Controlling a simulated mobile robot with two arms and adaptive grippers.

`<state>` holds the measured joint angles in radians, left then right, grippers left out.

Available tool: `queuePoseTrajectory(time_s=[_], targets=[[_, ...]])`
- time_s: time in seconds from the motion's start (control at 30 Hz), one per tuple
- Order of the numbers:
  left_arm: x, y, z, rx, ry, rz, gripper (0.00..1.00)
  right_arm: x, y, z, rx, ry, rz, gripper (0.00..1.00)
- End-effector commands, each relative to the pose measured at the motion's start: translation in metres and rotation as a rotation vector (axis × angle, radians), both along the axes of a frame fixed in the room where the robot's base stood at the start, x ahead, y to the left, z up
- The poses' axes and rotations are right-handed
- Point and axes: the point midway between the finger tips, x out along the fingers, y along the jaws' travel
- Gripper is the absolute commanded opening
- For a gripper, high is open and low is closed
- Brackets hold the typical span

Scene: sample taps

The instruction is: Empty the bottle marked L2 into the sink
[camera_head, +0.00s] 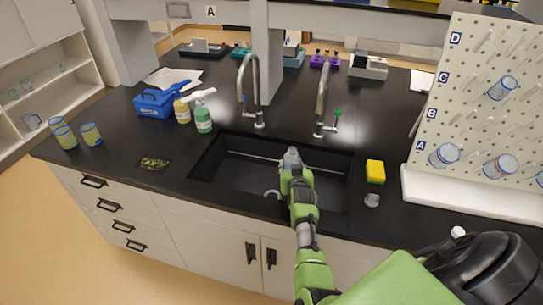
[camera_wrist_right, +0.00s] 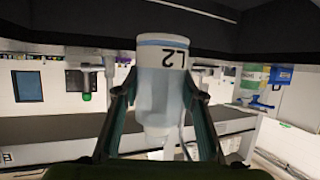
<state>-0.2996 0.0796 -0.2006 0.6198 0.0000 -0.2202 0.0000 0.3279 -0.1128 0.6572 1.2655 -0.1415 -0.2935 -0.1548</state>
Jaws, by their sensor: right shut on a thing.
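My right gripper (camera_head: 294,174) is over the sink (camera_head: 240,180), shut on a pale, translucent bottle (camera_head: 291,158). The right wrist view shows this bottle (camera_wrist_right: 163,85) between the two fingers (camera_wrist_right: 160,105), with the mark L2 near its blue-rimmed wide end. That view shows the room upside down, and the bottle's narrow end points down in the picture, so the bottle looks roughly upright. I cannot tell its liquid level. My left gripper is not in view.
Two taps (camera_head: 256,92) (camera_head: 321,100) stand behind the sink. A yellow sponge (camera_head: 375,171) and a small grey piece (camera_head: 372,200) lie right of it. A pegboard (camera_head: 470,100) stands at the right. Soap bottles (camera_head: 203,120) and a blue carrier (camera_head: 158,103) stand left.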

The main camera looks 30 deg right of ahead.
Motion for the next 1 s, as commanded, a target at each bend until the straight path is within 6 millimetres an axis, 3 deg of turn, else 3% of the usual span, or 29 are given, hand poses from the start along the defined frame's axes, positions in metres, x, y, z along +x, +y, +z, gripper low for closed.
queuePoseTrajectory(time_s=[0.33,0.57,0.8,1.0], targets=[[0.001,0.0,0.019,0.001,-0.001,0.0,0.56,0.044,0.046,0.018,0.002,-0.002,0.014,0.17],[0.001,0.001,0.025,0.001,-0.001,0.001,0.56,0.05,0.054,0.021,0.032,-0.02,0.021,0.17],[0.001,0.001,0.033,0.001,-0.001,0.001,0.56,0.052,0.058,0.021,0.182,-0.104,0.023,0.17],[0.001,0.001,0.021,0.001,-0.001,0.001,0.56,0.055,0.063,0.019,0.335,-0.196,0.022,0.17]])
